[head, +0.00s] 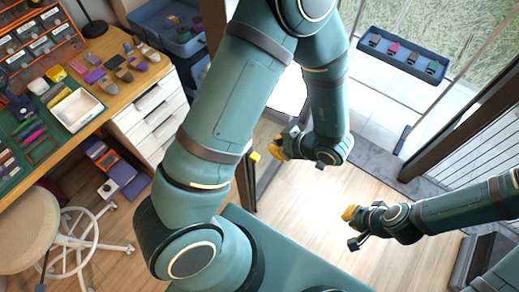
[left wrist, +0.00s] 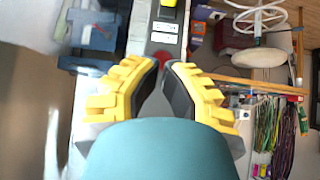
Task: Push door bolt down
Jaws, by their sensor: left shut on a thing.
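My left gripper (head: 277,150), with yellow fingers, is beside the upper end of a narrow dark upright door edge (head: 247,180) in the head view. In the left wrist view, the left gripper (left wrist: 162,66) has its fingertips close together on a small red piece (left wrist: 161,57), which looks like the door bolt. The fingers hide most of it. It sits on a grey strip (left wrist: 166,28) with white labels and a yellow block (left wrist: 168,3). My right gripper (head: 350,213) is over the floor at the right, away from the door; its opening is unclear.
A wooden workbench (head: 155,68) with tools, a white tray (head: 76,110) and drawers stands at the left. A stool (head: 30,228) is in front of it. A blue bin (head: 400,58) stands by the window. Wooden floor (head: 310,205) is clear between the grippers.

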